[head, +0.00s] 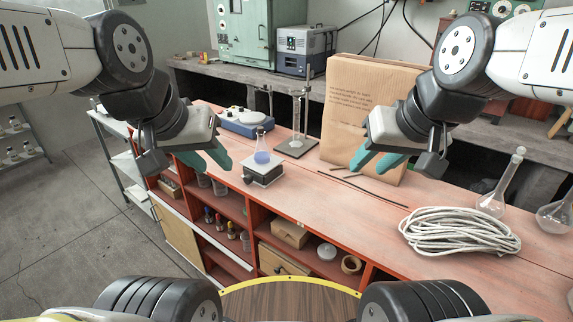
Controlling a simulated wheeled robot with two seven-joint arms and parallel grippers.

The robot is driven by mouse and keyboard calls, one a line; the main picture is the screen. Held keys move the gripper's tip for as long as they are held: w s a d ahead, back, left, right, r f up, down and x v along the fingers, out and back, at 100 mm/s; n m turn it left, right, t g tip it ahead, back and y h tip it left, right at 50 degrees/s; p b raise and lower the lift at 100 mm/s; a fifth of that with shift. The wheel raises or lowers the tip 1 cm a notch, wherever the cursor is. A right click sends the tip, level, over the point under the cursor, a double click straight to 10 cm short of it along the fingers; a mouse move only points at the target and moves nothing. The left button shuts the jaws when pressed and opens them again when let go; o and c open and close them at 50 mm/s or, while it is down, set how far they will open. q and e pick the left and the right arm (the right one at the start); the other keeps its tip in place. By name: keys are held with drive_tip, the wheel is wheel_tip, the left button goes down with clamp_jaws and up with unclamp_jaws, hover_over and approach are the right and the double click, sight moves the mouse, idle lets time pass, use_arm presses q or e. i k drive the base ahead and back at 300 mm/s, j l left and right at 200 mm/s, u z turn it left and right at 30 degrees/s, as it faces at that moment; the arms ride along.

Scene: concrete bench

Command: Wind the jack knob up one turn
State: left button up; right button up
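A small lab jack (264,171) with a pale top stands near the front edge of the reddish bench. A dark knob (248,179) shows on its front left side. A flask with blue-violet liquid (262,155) stands upright on the jack's top. My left gripper (217,168) is to the left of the jack, apart from it, with its teal fingers spread and nothing between them. My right gripper (371,172) is to the right of the jack, in front of the paper bag, also open and empty.
Behind the jack are a blue-white hotplate-like device (245,123) and a stand with a glass cylinder (297,145). A large brown paper bag (350,100), thin dark rods (372,190), coiled white cable (458,232) and glass flasks (497,200) are to the right.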

sight(248, 180)
drive_tip(key=i+j+z, duration=0.1)
drive_tip(key=z, duration=0.35)
drive_tip(key=j+z, duration=0.6)
drive_tip(key=z, duration=0.25)
drive_tip(key=j+z, duration=0.25)
drive_tip(key=z, duration=0.15)
drive_tip(key=j+z, duration=0.25)
drive_tip(key=z, duration=0.2)
drive_tip(key=k+j+z, duration=0.3)
drive_tip(key=j, duration=0.55)
drive_tip(key=k+j+z, duration=0.25)
drive_tip(key=k+j, duration=0.35)
drive_tip(key=j, duration=0.15)
drive_tip(key=k+j+z, duration=0.3)
drive_tip(key=k+j, duration=0.95)
drive_tip(key=j, duration=0.1)
